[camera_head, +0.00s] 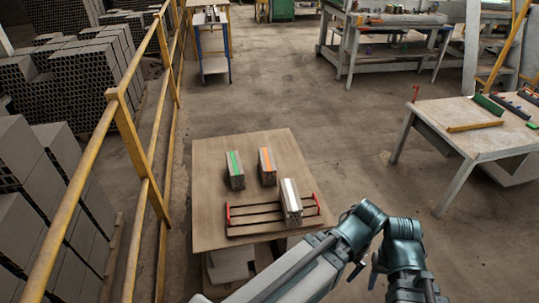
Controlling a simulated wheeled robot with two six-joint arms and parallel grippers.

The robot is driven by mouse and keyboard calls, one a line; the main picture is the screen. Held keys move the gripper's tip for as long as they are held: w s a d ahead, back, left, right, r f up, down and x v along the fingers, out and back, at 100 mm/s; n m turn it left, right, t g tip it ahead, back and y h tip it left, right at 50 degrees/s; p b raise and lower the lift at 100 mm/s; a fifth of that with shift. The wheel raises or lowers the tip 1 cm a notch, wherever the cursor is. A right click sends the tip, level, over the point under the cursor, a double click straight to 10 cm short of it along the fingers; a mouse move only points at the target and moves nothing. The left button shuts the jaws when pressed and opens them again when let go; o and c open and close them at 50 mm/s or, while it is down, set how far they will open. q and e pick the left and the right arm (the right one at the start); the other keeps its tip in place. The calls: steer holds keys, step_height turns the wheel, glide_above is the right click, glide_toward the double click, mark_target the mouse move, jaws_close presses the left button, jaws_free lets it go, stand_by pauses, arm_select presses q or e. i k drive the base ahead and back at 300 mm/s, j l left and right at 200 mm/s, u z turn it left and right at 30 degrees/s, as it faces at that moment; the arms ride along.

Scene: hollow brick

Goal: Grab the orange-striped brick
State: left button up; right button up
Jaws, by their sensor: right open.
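The orange-striped brick (267,167) stands on the wooden table (215,160), a grey hollow block with an orange stripe along its top. A green-striped brick (235,170) stands to its left. A white-striped brick (290,201) rests on the right part of a dark rack with red ends (231,219), nearer to me. My right gripper (366,272) is low at the right, beyond the table's near right corner. It is open, with dark fingers partly hidden by my arm, and is well apart from the orange-striped brick. My left gripper is not in view.
A yellow railing (150,190) runs along the left, with stacks of grey bricks (95,60) behind it. A second table (480,135) with tools stands at the right. Workbenches (385,40) stand at the back. The floor between the tables is clear.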

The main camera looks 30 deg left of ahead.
mark_target(267, 167)
steer(key=u, duration=1.1)
steer(key=i+l, duration=0.55)
steer(key=l, duration=0.15)
steer(key=i+l+z, duration=0.1)
steer(key=i+l, duration=0.4)
steer(key=l, duration=0.25)
